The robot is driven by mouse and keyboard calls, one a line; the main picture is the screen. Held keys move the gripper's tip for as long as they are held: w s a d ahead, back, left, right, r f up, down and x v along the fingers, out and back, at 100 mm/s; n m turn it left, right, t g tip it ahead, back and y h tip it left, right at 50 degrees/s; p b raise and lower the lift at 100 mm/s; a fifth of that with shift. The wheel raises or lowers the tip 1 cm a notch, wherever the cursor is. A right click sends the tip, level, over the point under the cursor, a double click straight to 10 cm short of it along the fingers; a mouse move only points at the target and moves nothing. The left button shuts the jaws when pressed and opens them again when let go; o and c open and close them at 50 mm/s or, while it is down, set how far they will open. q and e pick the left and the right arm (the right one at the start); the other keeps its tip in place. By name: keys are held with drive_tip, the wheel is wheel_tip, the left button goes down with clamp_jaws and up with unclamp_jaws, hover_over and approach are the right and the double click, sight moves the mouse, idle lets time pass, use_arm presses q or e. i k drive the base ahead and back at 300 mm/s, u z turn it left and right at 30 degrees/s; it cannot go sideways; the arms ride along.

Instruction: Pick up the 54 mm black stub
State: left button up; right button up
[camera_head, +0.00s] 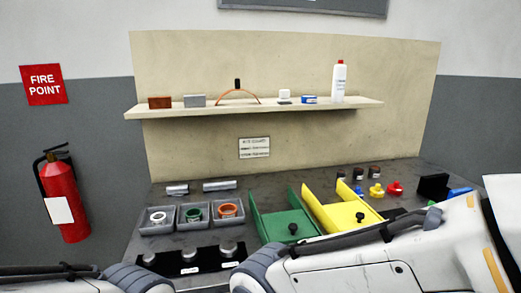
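I cannot tell for certain which piece is the 54 mm black stub. A small black knob-like piece (292,229) shows at the green tray (270,226), and a similar one (360,217) shows at the yellow tray (327,208). Several short dark cylinders (358,173) stand at the back right of the bench; their sizes cannot be read. My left arm shows at the bottom left and my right arm crosses the bottom right, covering the bench front there. Neither gripper is in view.
Grey bins (157,229) with coloured rings stand at the left. Silver cylinders (190,255) sit on a black strip in front; more silver pieces (220,185) lie behind. Yellow and red pieces (395,188) and a black block (433,186) are at right. A shelf (270,107) hangs above.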

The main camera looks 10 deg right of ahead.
sight(358, 171)
drive_tip(key=u, duration=2.8)
drive_tip(key=k, duration=2.65)
drive_tip(key=z, duration=2.8)
